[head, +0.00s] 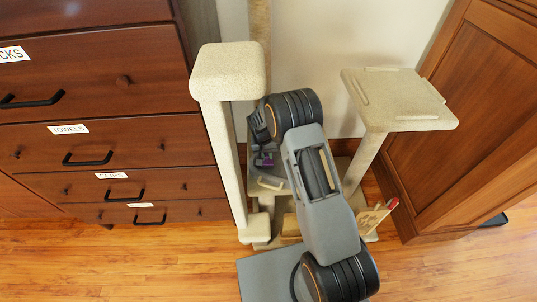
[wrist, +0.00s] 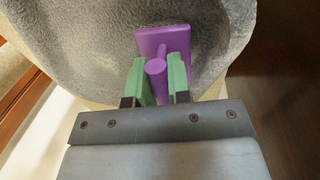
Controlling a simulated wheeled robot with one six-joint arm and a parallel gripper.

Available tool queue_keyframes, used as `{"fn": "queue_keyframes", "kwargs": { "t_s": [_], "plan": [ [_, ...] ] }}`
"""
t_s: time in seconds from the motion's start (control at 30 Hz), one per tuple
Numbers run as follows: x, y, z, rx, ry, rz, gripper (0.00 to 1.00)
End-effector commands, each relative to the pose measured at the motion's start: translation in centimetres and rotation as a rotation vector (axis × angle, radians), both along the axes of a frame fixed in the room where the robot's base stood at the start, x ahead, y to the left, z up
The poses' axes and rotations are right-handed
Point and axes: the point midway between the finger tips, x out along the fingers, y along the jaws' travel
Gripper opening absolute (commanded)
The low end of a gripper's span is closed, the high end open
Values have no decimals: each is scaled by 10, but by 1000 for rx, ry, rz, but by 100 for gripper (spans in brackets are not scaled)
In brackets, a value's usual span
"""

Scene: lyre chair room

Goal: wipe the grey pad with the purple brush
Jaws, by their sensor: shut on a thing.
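The purple brush (wrist: 164,38) is in my gripper (wrist: 158,78), its round handle between the two green fingers and its flat head beyond them. The grey pad (wrist: 85,55) fills much of the wrist view behind the brush, with a pale rim around it. The brush head lies over the pad; I cannot tell whether it touches. In the head view, a bit of the brush (head: 264,160) shows below my wrist, and the grey pad (head: 262,181) is mostly hidden by my arm.
A beige cat tree surrounds the spot, with a post platform (head: 228,72) at left and a tilted platform (head: 400,98) at right. A wooden drawer unit (head: 100,130) stands left and a wooden cabinet (head: 480,120) right. Wooden floor (head: 130,265) is clear at lower left.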

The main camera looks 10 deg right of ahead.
Motion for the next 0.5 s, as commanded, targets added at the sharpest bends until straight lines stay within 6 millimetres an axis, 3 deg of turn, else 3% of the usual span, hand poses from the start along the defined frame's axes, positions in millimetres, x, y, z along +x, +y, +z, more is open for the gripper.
{"fn": "queue_keyframes", "kwargs": {
  "t_s": [0.5],
  "plan": [
    [0,1,55,0,-3,2,0]
  ]
}}
